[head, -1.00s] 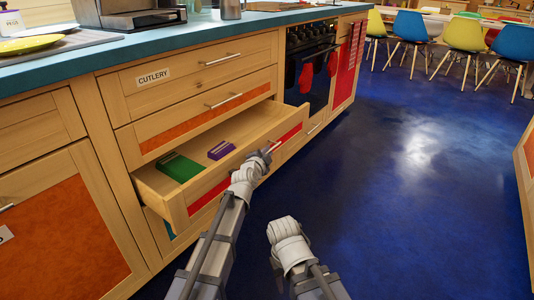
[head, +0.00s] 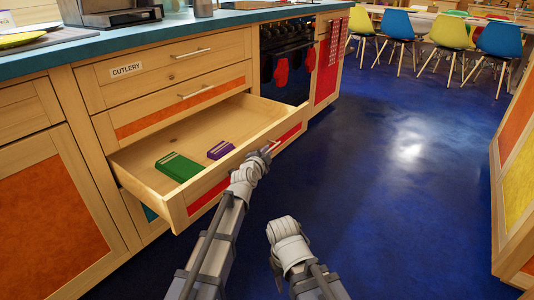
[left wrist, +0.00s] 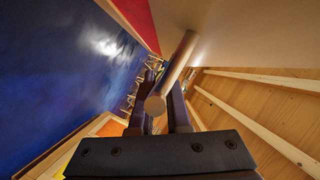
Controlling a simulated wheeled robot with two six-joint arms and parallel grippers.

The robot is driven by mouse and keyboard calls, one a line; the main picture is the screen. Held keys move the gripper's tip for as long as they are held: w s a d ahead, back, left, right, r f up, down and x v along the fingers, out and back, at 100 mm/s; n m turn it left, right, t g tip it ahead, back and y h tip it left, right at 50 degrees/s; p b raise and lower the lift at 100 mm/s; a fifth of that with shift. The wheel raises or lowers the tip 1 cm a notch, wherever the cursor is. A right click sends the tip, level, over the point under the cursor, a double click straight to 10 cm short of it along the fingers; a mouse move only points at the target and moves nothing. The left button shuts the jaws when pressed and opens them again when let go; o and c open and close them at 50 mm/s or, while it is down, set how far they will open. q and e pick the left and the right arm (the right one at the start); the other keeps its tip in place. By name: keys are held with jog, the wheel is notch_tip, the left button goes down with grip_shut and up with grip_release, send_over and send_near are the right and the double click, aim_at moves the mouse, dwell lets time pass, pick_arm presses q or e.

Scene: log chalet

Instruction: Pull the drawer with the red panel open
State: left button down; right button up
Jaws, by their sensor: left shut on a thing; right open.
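The drawer with the red panel (head: 207,198) stands well out from the wooden cabinet, and its inside is visible. A green item (head: 178,167) and a smaller purple item (head: 220,150) lie in it. My left gripper (head: 266,153) is at the front of this drawer, shut on its bar handle. In the left wrist view the handle (left wrist: 176,65) runs between the two dark fingers (left wrist: 160,110). My right gripper (head: 284,228) hangs empty over the floor, to the right of the drawer; its fingertips are hard to make out, but it is open.
Above are a shut drawer with an orange panel (head: 175,110) and a shut drawer labelled CUTLERY (head: 165,70). An oven (head: 285,60) with red mitts stands to the right. The blue floor (head: 400,190) is clear. Another cabinet (head: 515,170) edges the right side.

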pick_arm(q)
jog(key=c, duration=0.9)
grip_release()
jog(key=p+v, duration=0.1)
jog(key=v, duration=0.6)
jog(key=shift+s+a+r+p, duration=0.1)
jog(key=shift+s+a+p, duration=0.05)
jog(key=shift+s+p, duration=0.2)
jog(key=shift+s, duration=0.1)
